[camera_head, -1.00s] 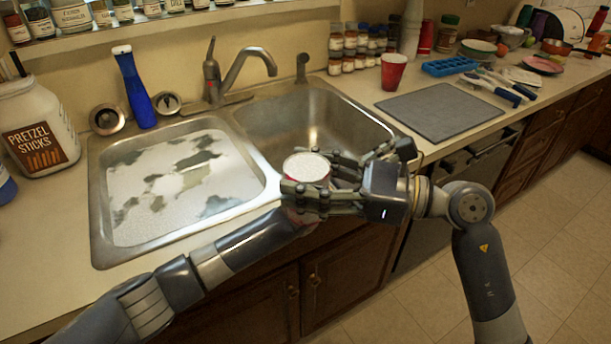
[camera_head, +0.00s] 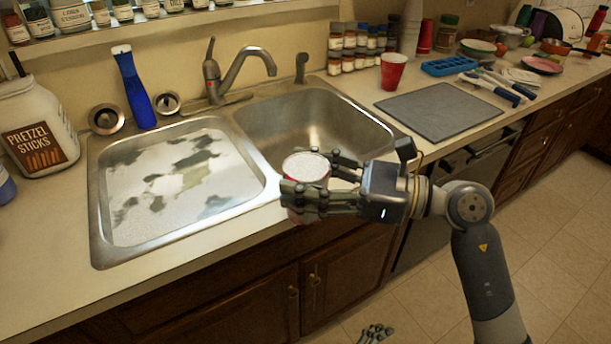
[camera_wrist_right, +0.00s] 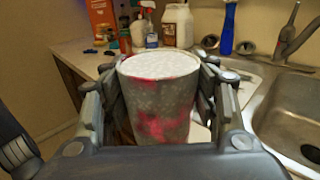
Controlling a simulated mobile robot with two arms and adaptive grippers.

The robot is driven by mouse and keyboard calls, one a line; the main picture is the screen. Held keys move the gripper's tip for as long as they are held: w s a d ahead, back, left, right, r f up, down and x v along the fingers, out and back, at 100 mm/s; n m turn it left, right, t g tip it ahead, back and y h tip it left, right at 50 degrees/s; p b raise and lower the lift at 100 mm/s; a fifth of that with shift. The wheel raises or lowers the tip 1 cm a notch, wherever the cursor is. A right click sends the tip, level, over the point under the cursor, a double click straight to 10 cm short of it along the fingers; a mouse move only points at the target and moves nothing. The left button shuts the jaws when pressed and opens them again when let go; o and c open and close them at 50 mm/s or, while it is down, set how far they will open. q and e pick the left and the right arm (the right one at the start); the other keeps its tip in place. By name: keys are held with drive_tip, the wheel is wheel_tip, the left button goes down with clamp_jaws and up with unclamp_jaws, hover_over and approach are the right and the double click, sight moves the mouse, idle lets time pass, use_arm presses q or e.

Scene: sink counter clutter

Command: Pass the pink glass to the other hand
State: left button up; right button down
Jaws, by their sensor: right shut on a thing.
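The pink glass (camera_head: 306,167) is a cup with a speckled whitish top and pink-red patches on its side. My right gripper (camera_head: 318,190) is shut around it and holds it upright in front of the sink's front edge, near the divider. In the right wrist view the glass (camera_wrist_right: 160,95) sits between the two fingers, its lower part hidden by the gripper. The tips of my left gripper (camera_head: 375,333) show at the bottom edge of the head view, low over the floor and apart from the glass. Whether they are open is unclear.
The double sink (camera_head: 110,235) lies behind the glass. A blue bottle (camera_head: 135,90) and a pretzel jar (camera_head: 40,130) stand at left. A red cup (camera_head: 393,72) and a grey mat (camera_head: 440,112) are on the right counter. Open floor lies in front.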

use_arm(q)
drive_tip(key=s+a+f+n+g+y, duration=0.1)
drive_tip(key=s+a+f+n+y, duration=0.3)
drive_tip(key=a+f, duration=0.55)
drive_tip(key=s+a+f+n+g+y, duration=0.15)
drive_tip(key=s+a+f+n, duration=0.35)
drive_tip(key=a+f, duration=0.5)
drive_tip(key=s+a+f+n+g+y, duration=0.2)
drive_tip(key=s+a+f+n, duration=0.2)
drive_tip(key=s+a, duration=0.6)
drive_tip(key=s+a+f+n+g+y, duration=0.2)
drive_tip(key=s+a+n, duration=0.4)
drive_tip(key=s+a, duration=0.5)
wheel_tip(320, 180, down, 2)
drive_tip(key=shift+a+y, duration=0.45)
drive_tip(key=shift+a, duration=0.45)
